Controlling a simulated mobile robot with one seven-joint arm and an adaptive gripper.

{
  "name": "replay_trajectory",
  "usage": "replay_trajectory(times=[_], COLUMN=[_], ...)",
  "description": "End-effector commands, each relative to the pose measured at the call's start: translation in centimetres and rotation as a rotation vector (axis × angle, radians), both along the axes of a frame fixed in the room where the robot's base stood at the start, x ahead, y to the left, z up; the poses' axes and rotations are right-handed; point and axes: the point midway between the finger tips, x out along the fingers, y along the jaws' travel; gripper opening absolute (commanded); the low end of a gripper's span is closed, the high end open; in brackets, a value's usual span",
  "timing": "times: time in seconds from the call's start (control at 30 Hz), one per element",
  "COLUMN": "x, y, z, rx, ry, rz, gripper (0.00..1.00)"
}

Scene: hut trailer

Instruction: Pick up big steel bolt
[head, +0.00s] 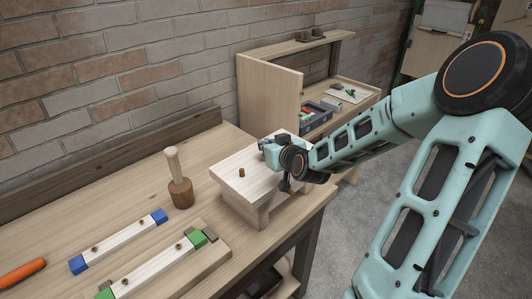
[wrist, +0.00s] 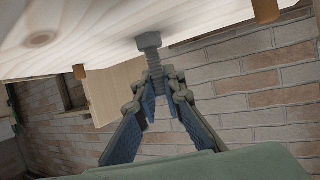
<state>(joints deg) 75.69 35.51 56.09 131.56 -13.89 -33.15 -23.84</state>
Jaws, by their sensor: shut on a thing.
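The big steel bolt (wrist: 149,42) is grey, with a wide head and a threaded shaft. In the wrist view its head is against or very near the surface of a pale wooden block (wrist: 110,22), and its shaft runs into my gripper (wrist: 158,80). My gripper's two fingertips are shut on the shaft. In the head view my gripper (head: 270,152) is at the right part of the block (head: 232,180), low over its top. I cannot make out the bolt in the head view. Whether its head touches the block I cannot tell.
A brown peg (head: 241,172) stands on the block. A mallet (head: 179,180), two strips with blue (head: 118,241) and green (head: 155,268) ends, and an orange-handled tool (head: 22,272) are on the bench to the left. A cabinet (head: 268,95) stands behind, near the brick wall.

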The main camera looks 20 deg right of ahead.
Motion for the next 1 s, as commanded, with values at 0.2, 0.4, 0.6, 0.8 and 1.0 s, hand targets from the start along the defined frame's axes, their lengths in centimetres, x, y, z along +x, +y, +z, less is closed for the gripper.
replay_trajectory(times=[0.2,0.4,0.6,0.8,1.0], x=[0.0,0.0,0.0,-1.3,-3.7], y=[0.0,0.0,-0.1,-0.6,-1.2], z=[0.0,0.3,2.0,4.9,8.0], rx=[0.0,-0.001,-0.004,-0.005,-0.004], ry=[-0.001,-0.002,-0.003,-0.002,0.0], rz=[0.0,-0.001,0.001,-0.006,-0.006], gripper=[0.0,0.0,0.0,0.0,0.0])
